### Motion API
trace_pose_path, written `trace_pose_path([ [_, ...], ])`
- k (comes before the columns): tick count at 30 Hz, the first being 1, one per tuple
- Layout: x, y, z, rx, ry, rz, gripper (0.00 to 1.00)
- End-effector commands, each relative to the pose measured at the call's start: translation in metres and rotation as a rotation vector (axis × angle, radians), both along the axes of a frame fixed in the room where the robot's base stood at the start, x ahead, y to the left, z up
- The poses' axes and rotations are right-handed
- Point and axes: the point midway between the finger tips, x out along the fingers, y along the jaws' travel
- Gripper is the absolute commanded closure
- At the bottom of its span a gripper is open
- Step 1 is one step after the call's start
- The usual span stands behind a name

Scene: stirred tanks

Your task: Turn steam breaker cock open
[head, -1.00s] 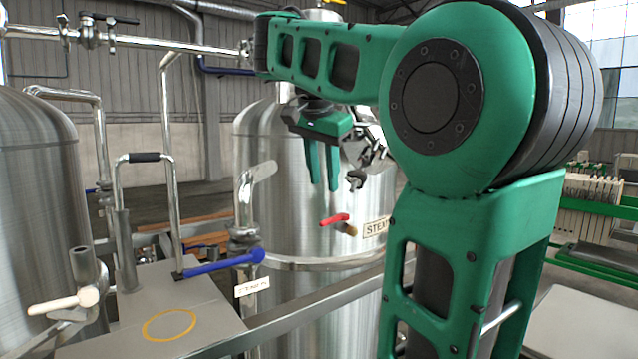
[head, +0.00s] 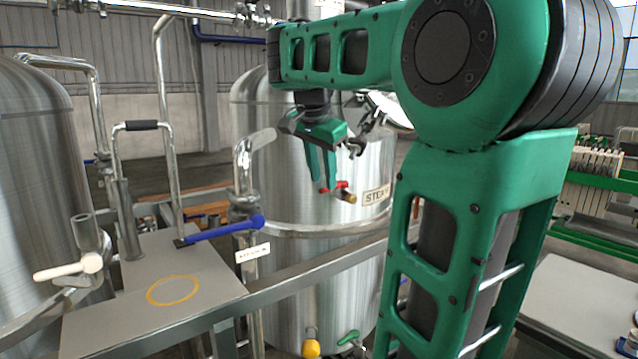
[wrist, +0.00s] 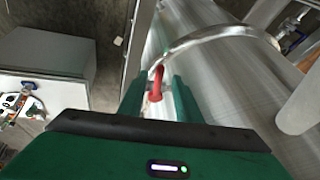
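The steam breaker cock has a red lever (head: 342,185) and a brass body (head: 349,197). It sits on the front of the steel tank, left of a plate (head: 376,195) whose visible letters read "STEA". My gripper (head: 326,187) points down at the lever, its fingertips at lever height and covering part of it. In the wrist view the red lever (wrist: 156,83) shows between the two fingers of my gripper (wrist: 160,90). The fingers stand apart with a gap around the lever. Contact with the lever cannot be made out.
A blue lever (head: 225,230) and a white-handled valve (head: 70,268) are at the left. A steel rail (head: 300,265) crosses in front of the tank. A yellow knob (head: 311,348) and a green lever (head: 348,338) are low on the tank.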

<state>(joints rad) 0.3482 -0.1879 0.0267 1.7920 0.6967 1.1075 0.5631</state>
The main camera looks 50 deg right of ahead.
Motion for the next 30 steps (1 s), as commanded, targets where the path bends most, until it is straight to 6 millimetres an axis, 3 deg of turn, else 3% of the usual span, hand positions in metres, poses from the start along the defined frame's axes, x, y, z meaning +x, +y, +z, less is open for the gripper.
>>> trace_pose_path([
  [6, 0.004, -0.007, -0.017, -0.001, -0.001, 0.0, 0.69],
  [16, 0.005, -0.008, -0.019, -0.001, -0.001, 0.0, 0.69],
  [20, 0.005, -0.008, -0.019, -0.001, -0.001, 0.0, 0.98],
  [21, 0.005, -0.008, -0.019, -0.001, -0.001, 0.0, 1.0],
  [30, 0.008, 0.003, -0.019, -0.001, -0.001, 0.05, 1.0],
])
